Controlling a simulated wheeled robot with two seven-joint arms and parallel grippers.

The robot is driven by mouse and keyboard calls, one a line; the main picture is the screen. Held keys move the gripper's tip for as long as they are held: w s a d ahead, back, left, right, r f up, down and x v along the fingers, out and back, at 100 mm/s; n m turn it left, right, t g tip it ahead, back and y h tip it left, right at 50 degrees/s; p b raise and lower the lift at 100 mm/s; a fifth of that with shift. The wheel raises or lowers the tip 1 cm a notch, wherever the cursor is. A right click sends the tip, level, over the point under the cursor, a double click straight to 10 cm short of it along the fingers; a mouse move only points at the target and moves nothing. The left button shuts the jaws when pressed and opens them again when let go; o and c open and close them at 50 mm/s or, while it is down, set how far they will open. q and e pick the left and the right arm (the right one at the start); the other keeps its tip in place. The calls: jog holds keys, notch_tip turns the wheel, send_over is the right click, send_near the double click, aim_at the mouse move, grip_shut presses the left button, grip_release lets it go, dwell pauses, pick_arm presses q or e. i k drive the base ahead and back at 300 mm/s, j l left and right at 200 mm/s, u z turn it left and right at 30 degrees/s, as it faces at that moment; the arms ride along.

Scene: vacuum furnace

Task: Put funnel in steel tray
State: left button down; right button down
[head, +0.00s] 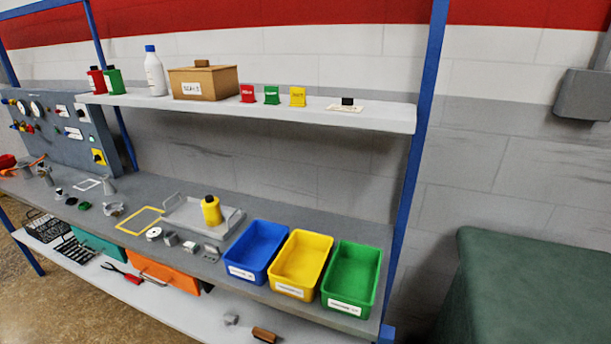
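The steel tray (183,212) is a shallow grey tray with raised handles on the workbench, left of the coloured bins. A yellow bottle (211,212) with a dark cap stands on its right part. Another small grey piece (46,177) stands further left. Neither of my grippers shows in the head view.
Blue (235,274), yellow (288,290) and green (345,304) bins line the bench's right end. A shelf (330,113) with bottles and a box hangs above. Small metal parts (170,239) lie in front of the tray. A green-topped surface (535,285) stands at right.

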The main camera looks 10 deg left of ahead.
aim_at(190, 215)
jog(key=i+j+z, duration=0.2)
jog(key=j, duration=1.85)
jog(key=j+z, duration=0.15)
jog(key=j, duration=1.9)
jog(key=i+j, duration=0.1)
jog(key=j, duration=0.4)
jog(key=i+j+z, duration=0.1)
jog(key=j, duration=0.45)
jog(key=i+j, duration=0.15)
jog(key=j, duration=0.35)
jog(key=i+j+z, duration=0.1)
jog(key=j, duration=0.4)
